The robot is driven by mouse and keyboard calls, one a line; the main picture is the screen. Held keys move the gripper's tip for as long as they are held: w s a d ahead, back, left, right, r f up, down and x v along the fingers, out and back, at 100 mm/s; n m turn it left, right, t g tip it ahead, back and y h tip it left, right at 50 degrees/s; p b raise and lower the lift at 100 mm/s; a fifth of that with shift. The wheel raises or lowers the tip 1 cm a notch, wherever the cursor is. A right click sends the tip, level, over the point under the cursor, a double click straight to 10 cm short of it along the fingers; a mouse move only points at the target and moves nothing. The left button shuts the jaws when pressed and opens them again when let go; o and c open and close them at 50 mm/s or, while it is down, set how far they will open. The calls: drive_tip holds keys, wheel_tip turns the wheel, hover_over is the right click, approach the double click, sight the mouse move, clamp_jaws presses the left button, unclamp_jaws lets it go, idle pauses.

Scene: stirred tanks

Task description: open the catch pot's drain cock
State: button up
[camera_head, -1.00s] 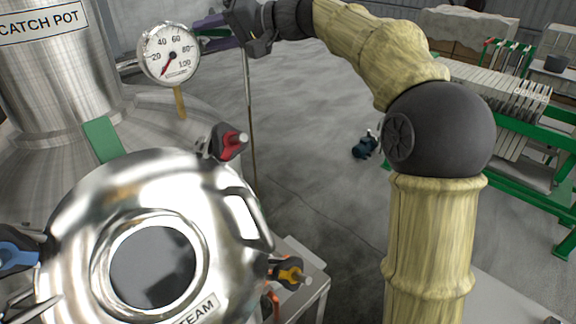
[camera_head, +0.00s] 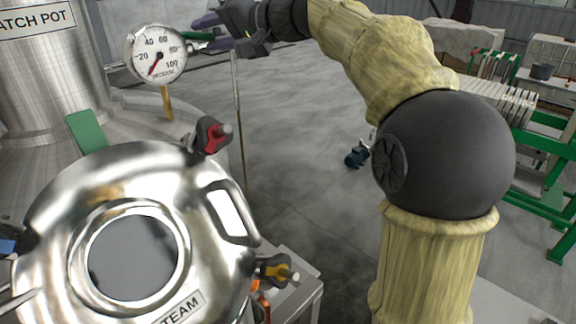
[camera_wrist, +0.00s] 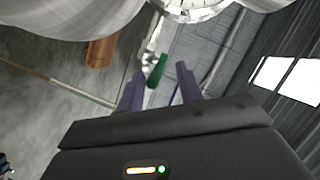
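The catch pot (camera_head: 45,75) is a shiny steel vessel with a name label, at the upper left in the head view. A green handle (camera_head: 197,36) shows beside the pressure gauge, close to my gripper (camera_head: 208,34); I take it for the drain cock's handle. In the wrist view the green handle (camera_wrist: 156,72) lies between the two purple fingers of my gripper (camera_wrist: 160,74), with gaps on both sides. The gripper is open and holds nothing. I cannot tell how deep the handle sits between the fingers. The cock's body is not clearly visible.
A white dial gauge (camera_head: 157,53) stands on a brass stem left of my gripper. A steel lid (camera_head: 60,215) with red and yellow clamp knobs fills the lower left. A green plate (camera_head: 86,132) sits behind it. Open grey floor (camera_head: 300,130) lies beyond.

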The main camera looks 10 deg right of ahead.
drive_tip(key=b+v, duration=0.4)
drive_tip(key=v, duration=0.9)
wheel_tip(320, 180, down, 28)
drive_tip(key=d+m+g+h+p, duration=0.2)
drive_tip(key=m+g+h, duration=0.1)
drive_tip(key=h, duration=0.4)
drive_tip(key=shift+d+m+h+p, duration=0.3)
drive_tip(key=shift+d+h+p, duration=0.05)
drive_tip(key=shift+h+p, duration=0.05)
